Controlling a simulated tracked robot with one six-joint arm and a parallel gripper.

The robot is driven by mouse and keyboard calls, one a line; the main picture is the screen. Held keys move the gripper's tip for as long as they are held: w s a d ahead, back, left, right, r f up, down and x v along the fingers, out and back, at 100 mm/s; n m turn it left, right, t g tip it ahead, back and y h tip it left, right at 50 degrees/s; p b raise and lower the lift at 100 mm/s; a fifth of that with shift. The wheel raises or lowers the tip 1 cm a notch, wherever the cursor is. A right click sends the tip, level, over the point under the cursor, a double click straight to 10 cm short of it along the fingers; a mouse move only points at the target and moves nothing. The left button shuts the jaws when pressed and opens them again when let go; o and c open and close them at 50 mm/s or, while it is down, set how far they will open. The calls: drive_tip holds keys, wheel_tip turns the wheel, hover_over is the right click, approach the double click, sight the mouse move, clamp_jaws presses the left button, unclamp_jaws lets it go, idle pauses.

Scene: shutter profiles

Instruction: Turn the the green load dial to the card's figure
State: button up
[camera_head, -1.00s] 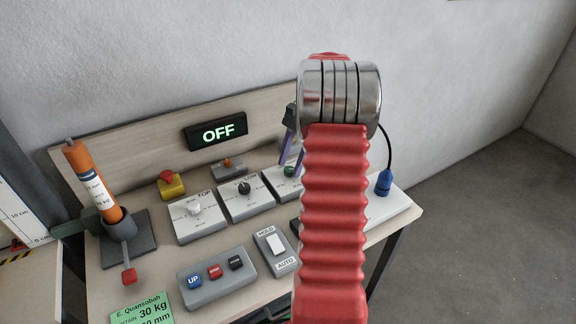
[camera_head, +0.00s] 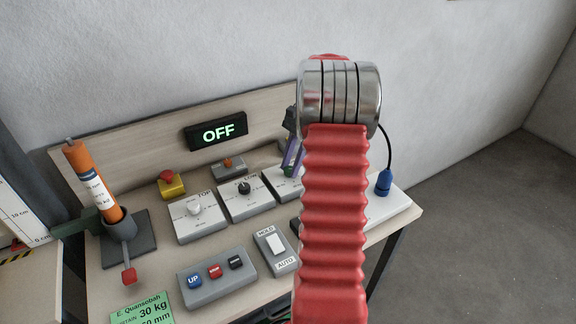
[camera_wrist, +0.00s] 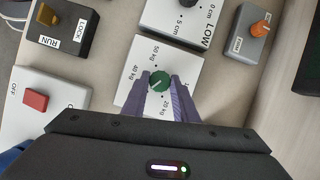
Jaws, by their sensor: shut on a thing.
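My gripper (camera_wrist: 160,88) is shut on the dial, with one purple finger at each side. The dial's pointer direction is hard to tell. In the head view my gripper (camera_head: 291,158) is at the dial's box, mostly hidden behind my red arm, and the dial shows only as a bit of green. The green card (camera_head: 142,308) at the lower left reads 30 kg, with a mm figure partly cut off.
The LOW dial box (camera_head: 246,201) and TOP dial box (camera_head: 197,219) stand left of the load box. A HOLD/AUTO switch (camera_head: 276,244) and a button box (camera_head: 216,278) are in front. The display (camera_head: 217,132) reads OFF. A RUN/LOCK switch (camera_wrist: 67,27) is close by.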

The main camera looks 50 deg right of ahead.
drive_tip(key=shift+w+r+n, duration=0.1)
drive_tip(key=shift+w+n, duration=0.25)
drive_tip(key=shift+n, duration=0.05)
drive_tip(key=o, duration=1)
drive_tip(key=shift+s, duration=0.1)
drive_tip(key=v, duration=1.3)
drive_tip(key=shift+d+r, duration=0.15)
drive_tip(key=shift+r, duration=0.15)
